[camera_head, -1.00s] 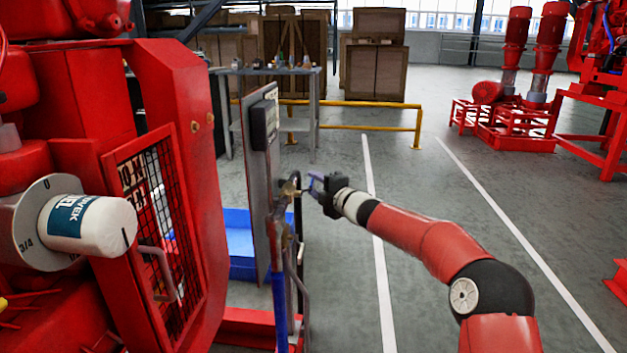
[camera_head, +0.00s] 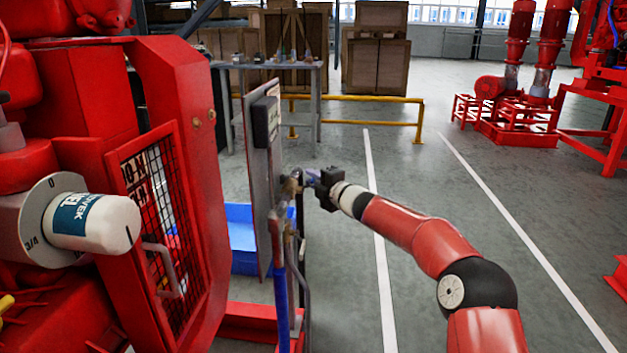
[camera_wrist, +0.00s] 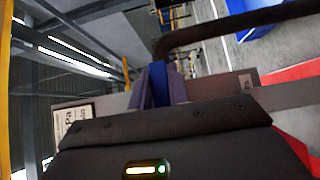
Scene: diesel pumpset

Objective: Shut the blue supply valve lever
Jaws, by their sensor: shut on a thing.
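The blue supply valve lever (camera_wrist: 159,84) stands between the two grey-purple fingers of my gripper (camera_wrist: 160,92) in the wrist view, and the fingers are shut on it. In the head view my gripper (camera_head: 311,178) reaches left to the brass-coloured valve (camera_head: 290,186) at the edge of the upright panel. A little blue shows at the fingertips there. The lever's exact angle is too small to tell in the head view. A blue pipe (camera_head: 281,285) runs downward below the valve.
The grey panel (camera_head: 262,200) with a dark box stands just left of the valve. A red pumpset with a mesh guard (camera_head: 165,240) fills the left. A dark curved pipe (camera_wrist: 215,38) crosses close by in the wrist view.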

